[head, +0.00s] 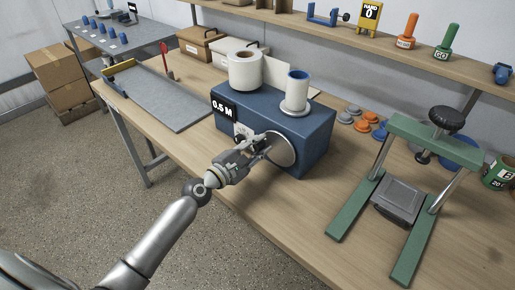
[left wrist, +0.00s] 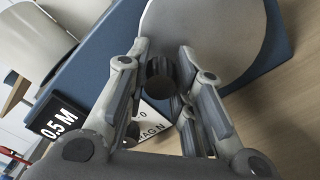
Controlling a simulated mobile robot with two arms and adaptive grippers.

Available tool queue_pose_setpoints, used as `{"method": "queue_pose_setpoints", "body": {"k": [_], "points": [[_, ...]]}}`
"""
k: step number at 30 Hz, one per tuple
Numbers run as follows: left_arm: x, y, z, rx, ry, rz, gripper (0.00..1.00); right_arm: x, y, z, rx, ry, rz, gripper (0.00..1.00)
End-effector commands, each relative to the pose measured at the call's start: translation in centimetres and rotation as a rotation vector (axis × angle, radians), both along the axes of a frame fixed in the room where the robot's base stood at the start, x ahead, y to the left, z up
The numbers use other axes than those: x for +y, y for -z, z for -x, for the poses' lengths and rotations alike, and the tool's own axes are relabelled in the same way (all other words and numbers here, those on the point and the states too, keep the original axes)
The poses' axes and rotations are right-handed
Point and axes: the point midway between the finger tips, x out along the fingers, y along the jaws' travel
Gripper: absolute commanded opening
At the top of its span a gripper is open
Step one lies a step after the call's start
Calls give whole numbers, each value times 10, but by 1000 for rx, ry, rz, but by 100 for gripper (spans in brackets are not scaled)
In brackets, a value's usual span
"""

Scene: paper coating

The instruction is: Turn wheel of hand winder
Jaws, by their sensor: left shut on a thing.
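The hand winder is a blue box (head: 313,128) on the wooden bench, with a "0.5 M" sign at its left corner. Its round grey wheel (head: 284,150) is on the front face; the wheel also fills the top of the left wrist view (left wrist: 215,30). My left gripper (head: 262,143) is at the wheel's left side. In the left wrist view its fingers are shut on the dark wheel handle (left wrist: 160,76), which shows between them in front of the wheel. In the head view the handle is hidden by the fingers. My right gripper is not in view.
A white roll (head: 245,70) and a spool with a blue top (head: 296,92) stand on the winder. A green press (head: 425,130) stands to the right, with small orange and grey discs (head: 362,125) between. A grey tray (head: 165,98) lies to the left.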

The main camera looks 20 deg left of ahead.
Motion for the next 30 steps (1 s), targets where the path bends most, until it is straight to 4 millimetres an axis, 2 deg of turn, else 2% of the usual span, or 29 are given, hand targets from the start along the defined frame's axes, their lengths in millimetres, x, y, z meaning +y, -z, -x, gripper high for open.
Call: {"method": "queue_pose_setpoints", "body": {"k": [1,15,30], "points": [[2,-6,-1,-22,-5,-43,0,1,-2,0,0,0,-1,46],[-9,-26,3,-177,-5,-462,0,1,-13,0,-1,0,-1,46],[-26,-38,9,-332,-7,-885,0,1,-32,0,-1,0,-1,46]]}}
